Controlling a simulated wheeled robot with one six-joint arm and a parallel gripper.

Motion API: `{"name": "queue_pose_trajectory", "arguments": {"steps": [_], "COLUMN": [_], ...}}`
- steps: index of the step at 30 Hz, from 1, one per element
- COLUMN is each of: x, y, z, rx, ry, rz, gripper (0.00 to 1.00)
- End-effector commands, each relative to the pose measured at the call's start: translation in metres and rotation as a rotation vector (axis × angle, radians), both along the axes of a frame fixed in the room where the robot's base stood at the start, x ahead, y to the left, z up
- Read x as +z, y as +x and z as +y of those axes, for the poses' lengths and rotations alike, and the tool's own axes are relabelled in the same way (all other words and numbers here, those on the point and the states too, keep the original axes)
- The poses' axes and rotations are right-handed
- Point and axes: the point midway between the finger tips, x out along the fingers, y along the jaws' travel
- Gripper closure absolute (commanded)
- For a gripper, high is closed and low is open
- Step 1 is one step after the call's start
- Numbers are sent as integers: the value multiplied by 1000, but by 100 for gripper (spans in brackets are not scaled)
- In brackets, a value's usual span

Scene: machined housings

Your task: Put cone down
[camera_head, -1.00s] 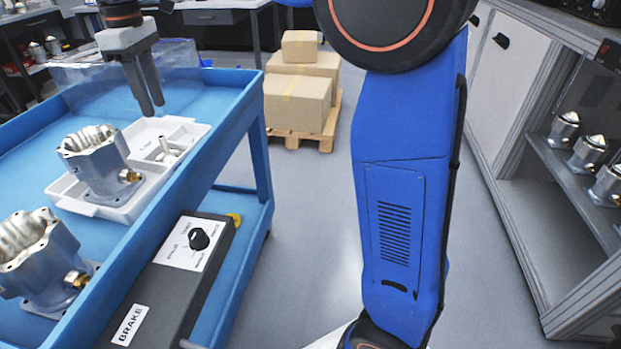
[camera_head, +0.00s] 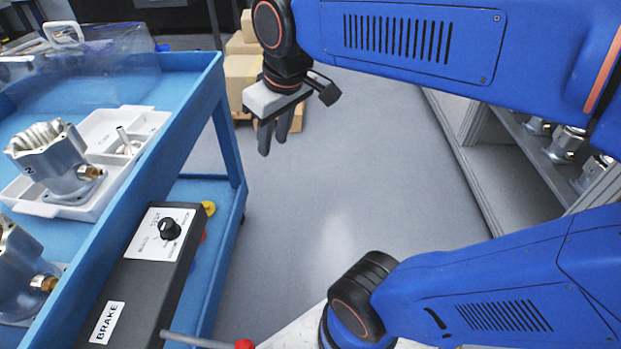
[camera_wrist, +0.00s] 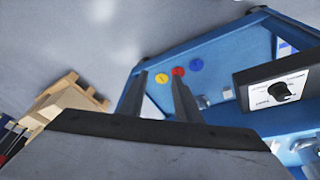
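My gripper (camera_head: 275,138) hangs in the air to the right of the blue cart, above the floor. Its two dark fingers stand apart with nothing between them; in the wrist view (camera_wrist: 161,82) they also show as parted and empty. No separate cone can be made out for sure. One open-topped metal housing (camera_head: 62,170) stands upright in the white tray (camera_head: 108,122) on the cart. Another housing (camera_head: 14,270) stands on the cart at the left edge.
The blue cart (camera_head: 190,66) carries a black brake box (camera_head: 140,285) with a knob. Yellow (camera_wrist: 162,78), red (camera_wrist: 178,71) and blue (camera_wrist: 196,64) discs lie on its lower shelf. Boxes on a pallet (camera_head: 240,75) stand behind my gripper. The middle floor is clear.

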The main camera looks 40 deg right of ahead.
Motion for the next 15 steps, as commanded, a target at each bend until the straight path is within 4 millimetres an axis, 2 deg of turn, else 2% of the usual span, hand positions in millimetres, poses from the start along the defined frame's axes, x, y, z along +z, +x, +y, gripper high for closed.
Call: {"name": "queue_pose_trajectory", "arguments": {"steps": [1,6,10,15], "x": [-12,-50,-69,-79], "y": [-15,-53,-70,-77], "z": [-9,-27,-34,-37], "rx": [-42,-163,-219,-248], "ry": [8,34,47,54], "rz": [-16,-61,-84,-96], "gripper": [69,69,69,69]}}
